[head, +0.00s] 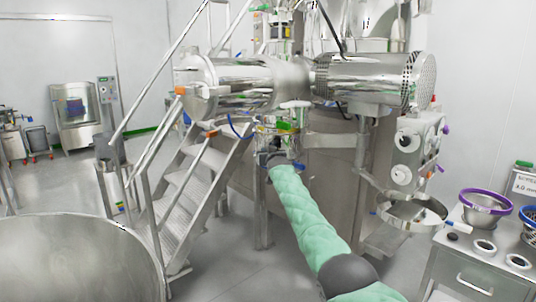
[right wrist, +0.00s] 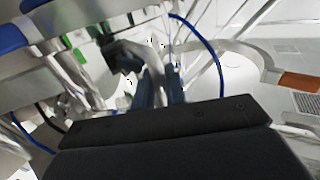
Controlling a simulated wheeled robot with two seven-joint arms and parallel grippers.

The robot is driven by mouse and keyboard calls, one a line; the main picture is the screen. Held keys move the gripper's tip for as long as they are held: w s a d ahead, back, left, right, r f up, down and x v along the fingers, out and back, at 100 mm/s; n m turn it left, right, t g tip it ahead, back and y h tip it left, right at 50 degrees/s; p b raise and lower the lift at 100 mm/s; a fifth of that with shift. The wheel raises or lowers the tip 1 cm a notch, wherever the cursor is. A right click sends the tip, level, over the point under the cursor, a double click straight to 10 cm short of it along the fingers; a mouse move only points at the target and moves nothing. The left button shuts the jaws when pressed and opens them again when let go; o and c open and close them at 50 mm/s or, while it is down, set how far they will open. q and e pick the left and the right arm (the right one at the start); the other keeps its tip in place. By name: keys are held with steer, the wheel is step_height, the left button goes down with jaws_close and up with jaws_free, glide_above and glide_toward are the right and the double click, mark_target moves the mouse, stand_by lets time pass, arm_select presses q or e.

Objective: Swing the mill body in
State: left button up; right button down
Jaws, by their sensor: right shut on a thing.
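What looks like the mill body (head: 268,139) is a round steel unit with a green part, hanging below the big horizontal steel cylinders at the centre of the head view. A steel bracket (head: 335,141) runs from it to the right. My right gripper (head: 274,160), at the end of the green-sleeved arm, is against its lower side. In the right wrist view my right gripper (right wrist: 161,92) is shut on a pale curved metal handle (right wrist: 150,52) of the mill body. The gripper hides the exact contact. My left gripper is in neither view.
A stepped metal stair (head: 190,185) with rails stands left of the mill. A large steel vessel (head: 80,245) fills the lower left. A steel panel with round ports (head: 410,155) and a trolley with bowls (head: 490,265) stand at the right. Some floor between is clear.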

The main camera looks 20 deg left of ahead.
steer(key=shift+w+a+r, duration=0.1)
steer(key=shift+r, duration=0.2)
steer(key=c, duration=1.6)
jaws_free()
steer(key=shift+a+f, duration=0.1)
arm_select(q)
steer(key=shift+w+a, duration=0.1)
arm_select(e)
steer(key=shift+o, duration=0.2)
steer(key=shift+f, duration=0.15)
steer(key=shift+f, duration=0.15)
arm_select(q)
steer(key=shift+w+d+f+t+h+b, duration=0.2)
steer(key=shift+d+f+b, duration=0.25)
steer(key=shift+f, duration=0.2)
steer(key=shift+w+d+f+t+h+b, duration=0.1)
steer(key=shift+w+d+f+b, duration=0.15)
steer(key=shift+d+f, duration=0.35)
arm_select(e)
steer(key=v, duration=0.7)
steer(key=shift+s+r, duration=0.3)
steer(key=shift+r, duration=0.05)
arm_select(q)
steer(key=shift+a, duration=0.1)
